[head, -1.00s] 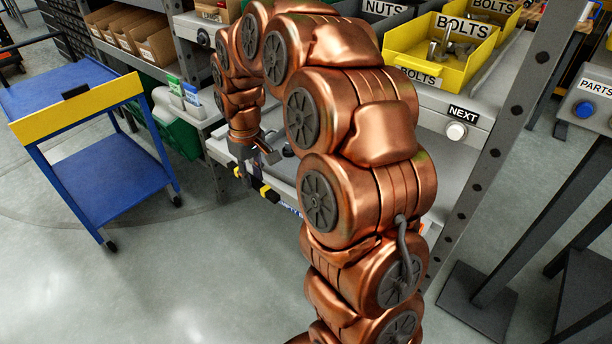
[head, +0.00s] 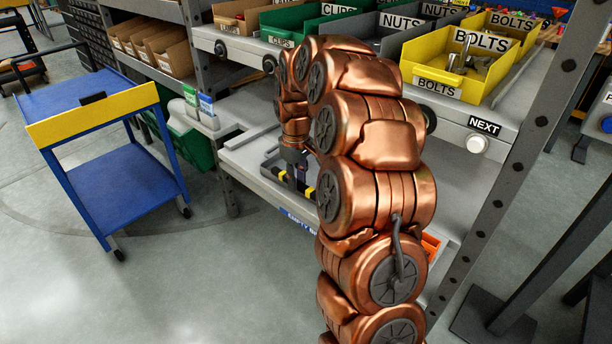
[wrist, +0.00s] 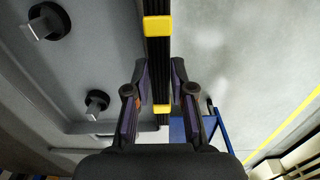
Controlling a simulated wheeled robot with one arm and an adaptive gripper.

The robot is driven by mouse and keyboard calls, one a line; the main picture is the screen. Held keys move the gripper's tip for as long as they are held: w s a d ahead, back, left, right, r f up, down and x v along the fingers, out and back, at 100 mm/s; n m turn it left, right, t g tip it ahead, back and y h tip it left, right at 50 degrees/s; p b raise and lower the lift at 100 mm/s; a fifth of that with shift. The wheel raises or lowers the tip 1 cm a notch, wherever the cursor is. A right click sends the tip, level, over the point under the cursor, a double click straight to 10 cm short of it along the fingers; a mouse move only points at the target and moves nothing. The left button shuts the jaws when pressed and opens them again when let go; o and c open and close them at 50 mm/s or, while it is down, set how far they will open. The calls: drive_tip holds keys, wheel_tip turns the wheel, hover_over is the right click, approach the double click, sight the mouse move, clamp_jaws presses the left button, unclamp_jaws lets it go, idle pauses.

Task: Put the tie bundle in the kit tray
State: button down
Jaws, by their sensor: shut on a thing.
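The tie bundle (wrist: 158,40) is a long black strip with yellow bands. In the wrist view it runs between the fingers of my gripper (wrist: 159,78), which is shut on it. In the head view the bundle (head: 280,174) shows as short black and yellow ends on either side of my gripper (head: 295,177), over the front part of the lower grey shelf. A grey tray-like rim (head: 268,160) shows behind the bundle; I take it for the kit tray, but my arm hides much of it. I cannot tell whether the bundle touches it.
The upper shelf holds a yellow bolts bin (head: 441,84), a green clips bin (head: 283,22) and other bins. A grey upright post (head: 535,130) stands at right. A blue cart (head: 120,180) stands at left with open floor before it.

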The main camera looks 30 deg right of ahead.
drive_tip(key=w+d, duration=0.2)
drive_tip(key=d, duration=0.1)
drive_tip(key=w+d, duration=0.1)
drive_tip(key=d, duration=0.1)
drive_tip(key=shift+w+f, duration=0.2)
drive_tip(key=shift+f, duration=0.05)
drive_tip(key=shift+f+p, duration=0.45)
drive_tip(key=shift+f, duration=1.3)
drive_tip(key=shift+f, duration=0.15)
drive_tip(key=c, duration=1)
unclamp_jaws()
wheel_tip(320, 180, up, 12)
drive_tip(key=shift+b, duration=0.4)
drive_tip(key=shift+a+r, duration=0.1)
drive_tip(key=shift+r, duration=0.1)
